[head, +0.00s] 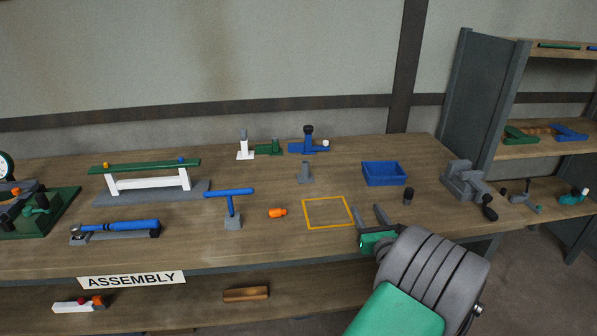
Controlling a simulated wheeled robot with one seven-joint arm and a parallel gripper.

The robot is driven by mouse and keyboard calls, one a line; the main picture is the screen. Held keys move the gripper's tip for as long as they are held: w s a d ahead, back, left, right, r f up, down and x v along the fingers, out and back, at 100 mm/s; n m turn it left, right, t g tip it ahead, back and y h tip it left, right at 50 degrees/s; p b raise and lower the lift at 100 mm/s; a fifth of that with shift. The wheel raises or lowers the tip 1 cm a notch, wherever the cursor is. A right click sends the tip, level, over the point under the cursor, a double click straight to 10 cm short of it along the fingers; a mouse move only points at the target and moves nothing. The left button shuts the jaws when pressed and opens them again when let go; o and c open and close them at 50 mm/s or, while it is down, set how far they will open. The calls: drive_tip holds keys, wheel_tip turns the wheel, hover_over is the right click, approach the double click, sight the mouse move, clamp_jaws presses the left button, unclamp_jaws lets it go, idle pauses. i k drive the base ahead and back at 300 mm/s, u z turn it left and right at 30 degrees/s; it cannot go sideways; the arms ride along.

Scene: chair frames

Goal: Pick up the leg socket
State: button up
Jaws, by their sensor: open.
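A small orange piece (278,212), which looks like the leg socket though I cannot be sure at this size, lies on the wooden bench top (265,245). It is left of a yellow-orange outlined square (327,227) marked on the bench. My gripper (371,210) is open and empty, with two dark fingers pointing toward the back of the bench. It is right of the square and well apart from the orange piece. Nothing hides the orange piece.
A grey stand (306,173), blue bin (384,173), dark cylinder (408,196) and vise (467,185) are behind or right. The outlined square is empty.

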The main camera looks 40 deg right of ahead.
sight(305, 177)
drive_tip(key=i, duration=0.85)
